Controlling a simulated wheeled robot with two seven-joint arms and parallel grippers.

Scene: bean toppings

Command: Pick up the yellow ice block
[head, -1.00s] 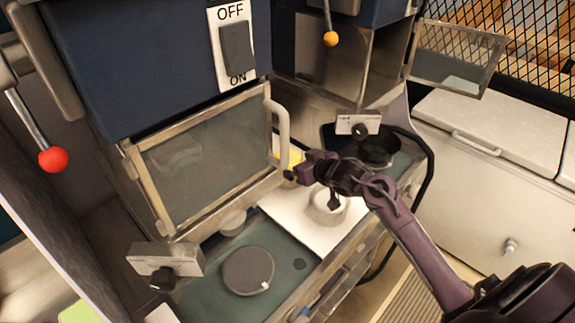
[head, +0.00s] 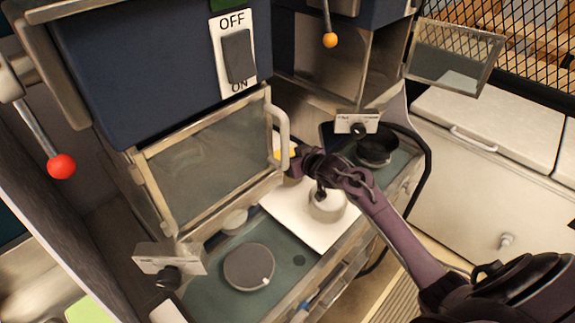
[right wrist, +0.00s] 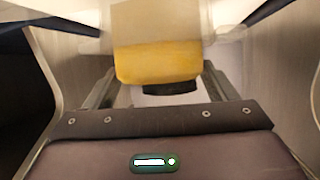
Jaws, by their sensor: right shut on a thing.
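The yellow ice block (right wrist: 157,62) is between the fingers of my right gripper (right wrist: 157,88) in the right wrist view, and the gripper is shut on it. In the head view a small part of the yellow block (head: 287,151) shows behind the door handle and my right gripper (head: 294,168); the rest is hidden. My left gripper is not in view.
A glass door (head: 210,155) with a pale handle (head: 281,135) is just left of my right gripper. A white board (head: 290,213) with a round pale container (head: 327,206) lies below it. A dark pan (head: 377,149) stands to the right. A round grey disc (head: 248,267) lies on the green counter.

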